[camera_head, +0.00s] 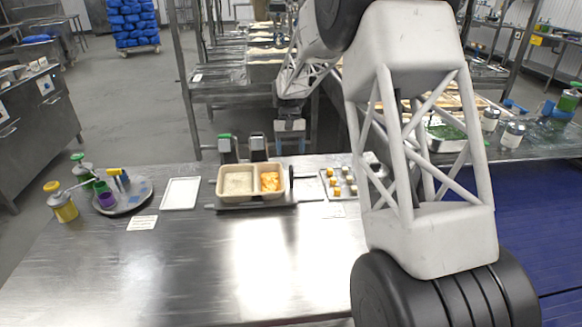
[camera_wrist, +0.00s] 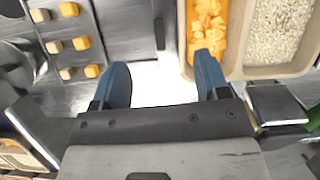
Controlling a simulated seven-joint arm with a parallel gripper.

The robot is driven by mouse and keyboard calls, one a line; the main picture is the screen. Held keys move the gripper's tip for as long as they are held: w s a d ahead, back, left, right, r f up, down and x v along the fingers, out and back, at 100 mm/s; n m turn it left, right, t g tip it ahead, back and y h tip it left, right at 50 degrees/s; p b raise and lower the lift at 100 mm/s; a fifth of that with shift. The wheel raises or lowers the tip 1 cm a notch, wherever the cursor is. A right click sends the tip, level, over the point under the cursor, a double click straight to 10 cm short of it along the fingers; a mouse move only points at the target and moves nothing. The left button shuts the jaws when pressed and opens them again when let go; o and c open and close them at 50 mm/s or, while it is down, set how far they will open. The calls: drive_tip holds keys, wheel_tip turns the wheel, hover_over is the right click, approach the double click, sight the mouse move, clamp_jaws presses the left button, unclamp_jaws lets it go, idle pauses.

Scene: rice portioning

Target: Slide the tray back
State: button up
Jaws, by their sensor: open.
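The beige tray (camera_head: 245,200) has two compartments, pale rice in the left and orange cubes in the right, in the head view. It sits on a grey platform (camera_head: 222,207) near the far edge of the steel table. The tray (camera_wrist: 270,72) also shows at the upper right of the wrist view. My gripper (camera_head: 290,138) is beyond the table's far edge, up and to the right of the tray in the head view. In the wrist view my gripper (camera_wrist: 163,83) is open and empty. Its right finger overlaps the tray's orange-cube side; contact cannot be told.
A small tray of yellow and pale cubes (camera_head: 338,182) lies right of the beige tray. Two upright posts (camera_head: 258,148) stand behind the beige tray. The table's front middle is clear.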

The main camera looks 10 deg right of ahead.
sight(291, 168)
drive_tip(key=n, duration=0.2)
drive_tip(key=n+t, duration=0.1)
drive_tip(key=n, duration=0.1)
drive_tip(key=shift+s+f+n, duration=0.2)
drive_tip(key=shift+s+n, duration=0.1)
drive_tip(key=shift+s, duration=0.1)
drive_tip(key=n, duration=0.2)
drive_tip(key=n+t, duration=0.1)
drive_tip(key=n, duration=0.1)
drive_tip(key=shift+s+f, duration=0.2)
drive_tip(key=shift+s, duration=0.15)
drive_tip(key=n, duration=0.2)
drive_tip(key=n+t, duration=0.1)
drive_tip(key=n, duration=0.1)
drive_tip(key=shift+s, duration=0.35)
drive_tip(key=n, duration=0.3)
drive_tip(key=n+t, duration=0.1)
drive_tip(key=shift+s+f, duration=0.15)
drive_tip(key=shift+s, duration=0.15)
drive_tip(key=shift+f, duration=3.9)
drive_tip(key=shift+c, duration=0.3)
